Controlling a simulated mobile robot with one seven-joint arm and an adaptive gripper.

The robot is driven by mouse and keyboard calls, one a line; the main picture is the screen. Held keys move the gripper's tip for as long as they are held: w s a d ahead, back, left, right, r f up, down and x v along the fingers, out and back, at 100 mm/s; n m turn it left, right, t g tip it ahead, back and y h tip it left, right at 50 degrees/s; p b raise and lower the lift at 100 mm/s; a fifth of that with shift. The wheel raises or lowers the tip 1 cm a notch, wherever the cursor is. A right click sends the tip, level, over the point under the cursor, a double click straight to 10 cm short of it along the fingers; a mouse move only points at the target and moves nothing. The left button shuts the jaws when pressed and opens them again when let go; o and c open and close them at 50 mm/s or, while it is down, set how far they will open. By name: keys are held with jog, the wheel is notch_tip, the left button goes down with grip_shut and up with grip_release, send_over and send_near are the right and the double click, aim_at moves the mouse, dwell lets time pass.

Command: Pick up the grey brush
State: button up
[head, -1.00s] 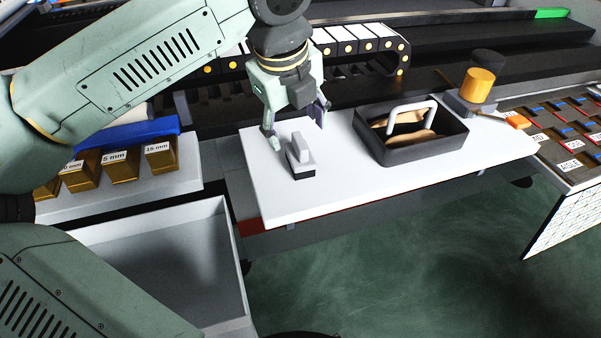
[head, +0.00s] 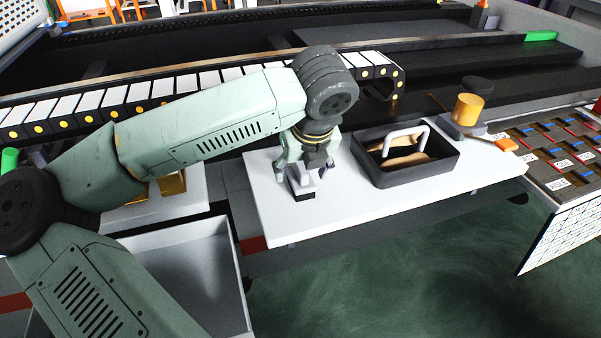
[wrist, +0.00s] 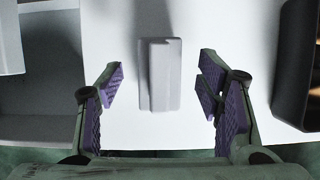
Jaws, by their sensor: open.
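The grey brush (head: 302,186) stands on the white table (head: 290,222), with its grey handle up and a dark base below. It also shows in the wrist view as a grey block (wrist: 160,75) lying between the fingers. My gripper (head: 300,172) is right above and around the brush in the head view, pointing down. In the wrist view my gripper (wrist: 157,92) is open, with one purple-padded finger on each side of the brush and a clear gap on both sides. Part of the brush is hidden by the gripper in the head view.
A black tote (head: 442,168) with a white handle stands to the right of the brush. An orange cylinder (head: 467,109) on a stand is farther right. A large grey bin (head: 175,245) is at the lower left. The table front between bin and tote is clear.

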jog(key=shift+w+f, duration=0.2)
jog(key=shift+f, duration=0.35)
jog(key=shift+c, duration=0.6)
jog(key=c, duration=1.2)
jog(key=shift+o, duration=0.2)
jog(key=shift+r, duration=0.1)
jog(key=shift+a+r+b, duration=0.1)
jog(key=shift+r+b, duration=0.2)
jog(key=shift+r, duration=0.15)
notch_tip(320, 180, up, 2)
jog(key=shift+r+b, duration=0.1)
jog(key=shift+b, duration=0.4)
jog(key=s+r+b, duration=0.1)
jog(key=s+b, duration=0.3)
jog(key=s, duration=1.2)
jog(key=shift+d+r, duration=0.3)
jog(key=shift+r, duration=0.1)
